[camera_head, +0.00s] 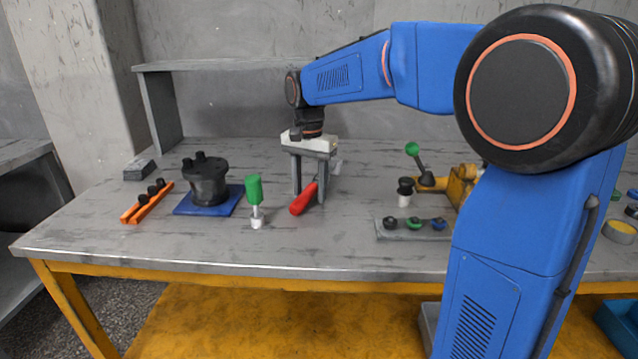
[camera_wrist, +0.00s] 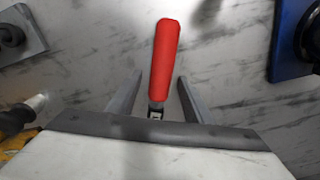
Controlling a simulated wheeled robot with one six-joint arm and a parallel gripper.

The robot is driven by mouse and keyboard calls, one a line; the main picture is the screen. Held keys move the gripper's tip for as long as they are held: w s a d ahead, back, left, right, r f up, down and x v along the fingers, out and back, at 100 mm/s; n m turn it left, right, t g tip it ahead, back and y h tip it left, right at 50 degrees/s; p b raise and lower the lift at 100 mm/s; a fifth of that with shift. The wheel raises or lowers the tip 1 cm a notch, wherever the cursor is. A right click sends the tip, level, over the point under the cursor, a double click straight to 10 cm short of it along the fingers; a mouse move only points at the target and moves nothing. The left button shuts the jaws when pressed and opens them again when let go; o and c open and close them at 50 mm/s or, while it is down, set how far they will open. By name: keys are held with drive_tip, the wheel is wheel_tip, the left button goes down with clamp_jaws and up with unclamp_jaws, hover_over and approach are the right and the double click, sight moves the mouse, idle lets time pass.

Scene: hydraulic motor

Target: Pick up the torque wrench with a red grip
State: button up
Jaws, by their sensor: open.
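The torque wrench with a red grip (camera_head: 304,199) lies on the grey workbench, its red end toward the front edge. Its red grip also shows in the wrist view (camera_wrist: 165,60), pointing away from my gripper. My gripper (camera_head: 309,203) points down over the wrench, with one finger on each side of it. In the wrist view my gripper's fingers (camera_wrist: 154,96) are apart, with clear gaps to the wrench between them. The wrench's far part is hidden under the gripper body in the wrist view.
A green-handled tool (camera_head: 254,200) stands upright just left of the wrench. Farther left are a black motor part (camera_head: 206,182) on a blue plate (camera_head: 220,207) and orange rails (camera_head: 148,201). A grey tray (camera_head: 386,233) with several small parts and a yellow fixture (camera_head: 459,184) stand right.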

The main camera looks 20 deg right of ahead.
drive_tip(key=shift+c, duration=0.7)
clamp_jaws()
drive_tip(key=shift+r, duration=0.15)
wheel_tip(320, 180, up, 10)
drive_tip(key=shift+f, duration=0.1)
drive_tip(key=c, duration=0.7)
unclamp_jaws()
drive_tip(key=shift+c, duration=0.2)
clamp_jaws()
